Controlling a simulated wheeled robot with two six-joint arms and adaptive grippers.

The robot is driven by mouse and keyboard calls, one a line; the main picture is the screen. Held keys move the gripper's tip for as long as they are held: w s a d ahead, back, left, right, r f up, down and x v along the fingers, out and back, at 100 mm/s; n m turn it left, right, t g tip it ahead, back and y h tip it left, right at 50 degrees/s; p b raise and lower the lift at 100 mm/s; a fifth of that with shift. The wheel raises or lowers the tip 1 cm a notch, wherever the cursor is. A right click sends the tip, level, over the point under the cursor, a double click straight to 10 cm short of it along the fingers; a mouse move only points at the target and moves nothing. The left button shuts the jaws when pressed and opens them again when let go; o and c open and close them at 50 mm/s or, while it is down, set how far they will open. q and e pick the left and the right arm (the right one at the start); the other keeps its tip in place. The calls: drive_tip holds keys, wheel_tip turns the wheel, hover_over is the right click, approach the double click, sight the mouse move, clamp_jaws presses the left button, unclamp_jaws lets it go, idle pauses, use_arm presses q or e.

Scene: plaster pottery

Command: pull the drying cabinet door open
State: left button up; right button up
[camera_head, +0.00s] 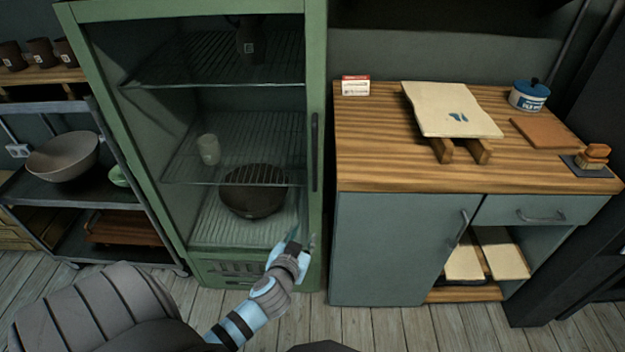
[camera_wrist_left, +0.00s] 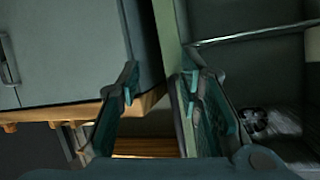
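The green drying cabinet (camera_head: 318,60) stands left of centre in the head view, and its glass-fronted door looks closed. The dark upright door handle (camera_head: 315,152) is on the door's right side. My left gripper (camera_head: 301,243) is low in front of the door's lower right corner, below the handle. In the left wrist view the left gripper (camera_wrist_left: 160,82) has its two fingers apart. The green cabinet edge (camera_wrist_left: 168,35) shows between and beyond them. I cannot tell whether a finger touches it. My right gripper is not in view.
A grey-blue workbench (camera_head: 385,245) with a wooden top stands close on the right. A metal shelf rack with a pale bowl (camera_head: 62,157) is on the left. A dark bowl (camera_head: 252,192) and a pale cup (camera_head: 208,149) are inside the cabinet. Floor (camera_head: 350,325) shows in front.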

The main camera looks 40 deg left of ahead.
use_arm(q)
wheel_tip(320, 180, up, 7)
drive_tip(key=w+n+t+y+b, duration=0.1)
drive_tip(key=t+b, duration=0.1)
drive_tip(key=n+t+y, duration=0.1)
drive_tip(key=n+t, duration=0.1)
approach(314, 160)
drive_tip(key=x, duration=1.1)
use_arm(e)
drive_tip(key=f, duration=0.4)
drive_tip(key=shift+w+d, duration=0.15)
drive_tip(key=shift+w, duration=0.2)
use_arm(q)
drive_tip(key=shift+s, duration=0.1)
clamp_jaws()
